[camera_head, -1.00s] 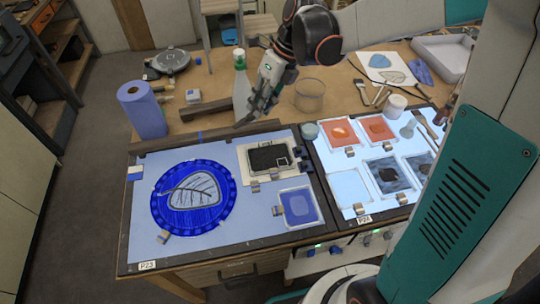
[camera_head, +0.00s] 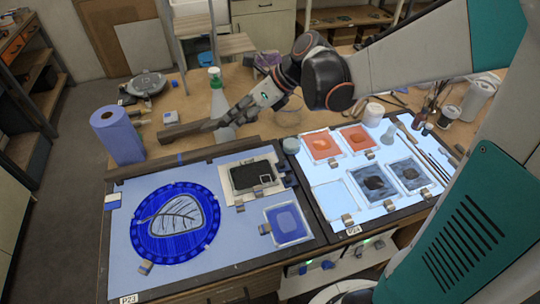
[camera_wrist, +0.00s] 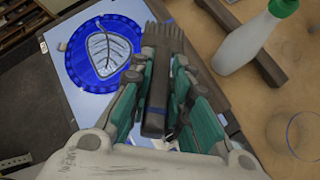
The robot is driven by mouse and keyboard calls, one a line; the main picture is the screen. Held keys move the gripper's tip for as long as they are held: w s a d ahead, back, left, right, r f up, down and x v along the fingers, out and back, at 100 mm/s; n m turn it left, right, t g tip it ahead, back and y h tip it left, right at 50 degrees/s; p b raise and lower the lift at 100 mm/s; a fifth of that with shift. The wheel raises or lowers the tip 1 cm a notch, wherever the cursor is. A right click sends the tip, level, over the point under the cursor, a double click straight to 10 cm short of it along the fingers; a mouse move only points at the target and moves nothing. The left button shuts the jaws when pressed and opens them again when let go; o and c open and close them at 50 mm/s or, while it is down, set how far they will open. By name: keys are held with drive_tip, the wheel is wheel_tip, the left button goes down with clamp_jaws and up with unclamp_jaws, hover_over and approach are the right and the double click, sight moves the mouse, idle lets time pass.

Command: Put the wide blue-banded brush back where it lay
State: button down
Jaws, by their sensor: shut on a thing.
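My gripper (camera_wrist: 158,62) is shut on the wide blue-banded brush (camera_wrist: 155,95). The brush has a flat dark handle, a blue band and dark bristles that point away from the wrist, toward the top of the wrist view. In the head view my gripper (camera_head: 222,123) is at the back of the table, in front of the spray bottle and close to the right end of a wooden bar (camera_head: 185,130). The brush is hard to make out there. I cannot tell its exact height above the table.
The green-capped spray bottle (camera_head: 217,88) stands close to my gripper, with a clear glass (camera_head: 288,108) to its right. A blue paper roll (camera_head: 117,135) stands at the left. In front lies a light table (camera_head: 130,262) with a blue leaf disc (camera_head: 150,245). Bare wood shows around the bar.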

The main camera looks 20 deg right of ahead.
drive_tip(key=shift+s+f+t+y+b, duration=0.2)
drive_tip(key=shift+s+t+y+b, duration=0.1)
drive_tip(key=shift+s+t+b, duration=0.1)
drive_tip(key=shift+w+r+n, duration=0.1)
drive_tip(key=shift+w+n, duration=0.05)
drive_tip(key=shift+n, duration=0.35)
drive_tip(key=y+b, duration=0.1)
drive_tip(key=b, duration=0.1)
drive_tip(key=n+t+y+b, duration=0.1)
drive_tip(key=shift+f+t+b, duration=0.2)
drive_tip(key=shift+t+b, duration=0.1)
drive_tip(key=shift+b, duration=0.05)
drive_tip(key=shift+r+n+t+y+b, duration=0.1)
drive_tip(key=shift+n+t+y+b, duration=0.2)
drive_tip(key=shift+y+b, duration=0.25)
drive_tip(key=shift+r, duration=0.25)
